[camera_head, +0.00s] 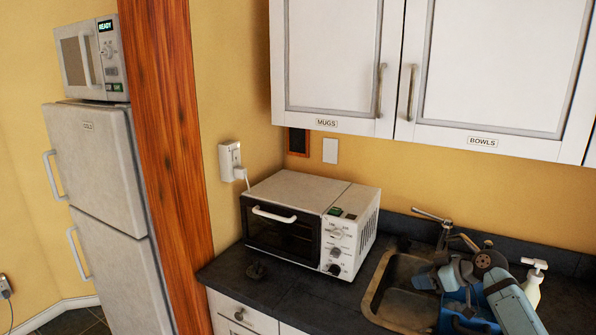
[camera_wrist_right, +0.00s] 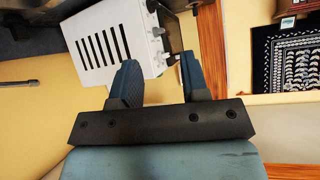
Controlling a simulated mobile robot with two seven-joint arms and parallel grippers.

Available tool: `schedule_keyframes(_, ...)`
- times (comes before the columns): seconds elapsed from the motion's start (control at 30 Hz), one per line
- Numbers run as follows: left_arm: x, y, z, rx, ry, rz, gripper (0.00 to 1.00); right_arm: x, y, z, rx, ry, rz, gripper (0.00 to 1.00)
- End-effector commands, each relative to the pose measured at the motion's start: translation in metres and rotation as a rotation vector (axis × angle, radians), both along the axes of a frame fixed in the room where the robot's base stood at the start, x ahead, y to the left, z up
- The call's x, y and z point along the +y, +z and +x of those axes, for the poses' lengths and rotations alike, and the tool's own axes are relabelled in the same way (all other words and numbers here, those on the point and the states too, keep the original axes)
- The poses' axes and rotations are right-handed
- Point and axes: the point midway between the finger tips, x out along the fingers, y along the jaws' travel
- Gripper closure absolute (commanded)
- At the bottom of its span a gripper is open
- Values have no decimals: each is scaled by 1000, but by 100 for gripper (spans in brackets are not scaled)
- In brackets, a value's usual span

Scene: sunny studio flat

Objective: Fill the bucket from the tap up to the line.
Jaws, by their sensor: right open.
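The tap (camera_head: 444,232) stands at the back of the sink (camera_head: 384,307), with its lever pointing left. A blue object that looks like the bucket (camera_head: 460,312) is in the right part of the sink, partly hidden by my right arm. Its fill line and inside cannot be made out, and no running water shows. My right gripper (camera_head: 424,281) is over the sink, just in front of the tap and beside the bucket's upper left. In the right wrist view its two fingers (camera_wrist_right: 160,78) are apart with nothing between them. My left gripper is not in view.
A toaster oven (camera_head: 300,222) stands on the dark counter (camera_head: 275,290) left of the sink; it also shows beyond the fingers in the right wrist view (camera_wrist_right: 105,45). A white pump bottle (camera_head: 534,284) is right of my arm. Wall cabinets (camera_head: 490,65) hang above.

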Motion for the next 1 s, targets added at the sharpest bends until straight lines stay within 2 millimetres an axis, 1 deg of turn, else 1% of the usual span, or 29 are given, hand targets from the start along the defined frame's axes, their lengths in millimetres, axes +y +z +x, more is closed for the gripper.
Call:
schedule_keyframes(0.07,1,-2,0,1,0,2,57,-16,-3,15,-23,-132,-44,58)
schedule_keyframes(0.17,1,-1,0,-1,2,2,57,-40,0,33,-83,-309,-95,58)
schedule_keyframes(0.27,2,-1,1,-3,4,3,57,-66,9,50,-178,-483,-135,58)
schedule_keyframes(0.3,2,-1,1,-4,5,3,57,-76,15,56,-224,-544,-149,58)
schedule_keyframes(0.4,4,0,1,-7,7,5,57,-96,33,67,-351,-670,-171,58)
schedule_keyframes(0.5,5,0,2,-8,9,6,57,-110,52,73,-481,-751,-180,58)
schedule_keyframes(0.67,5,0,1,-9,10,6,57,-120,83,77,-679,-810,-180,58)
schedule_keyframes(0.7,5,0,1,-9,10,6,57,-117,82,74,-707,-809,-179,58)
schedule_keyframes(0.73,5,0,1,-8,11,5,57,-110,65,67,-683,-798,-180,58)
schedule_keyframes(0.8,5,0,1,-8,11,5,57,-97,40,53,-656,-779,-180,58)
schedule_keyframes(0.87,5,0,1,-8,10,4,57,-86,20,41,-635,-763,-178,58)
schedule_keyframes(0.97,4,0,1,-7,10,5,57,-66,-17,15,-593,-736,-177,58)
schedule_keyframes(1.0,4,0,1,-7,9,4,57,-58,-32,3,-575,-724,-175,58)
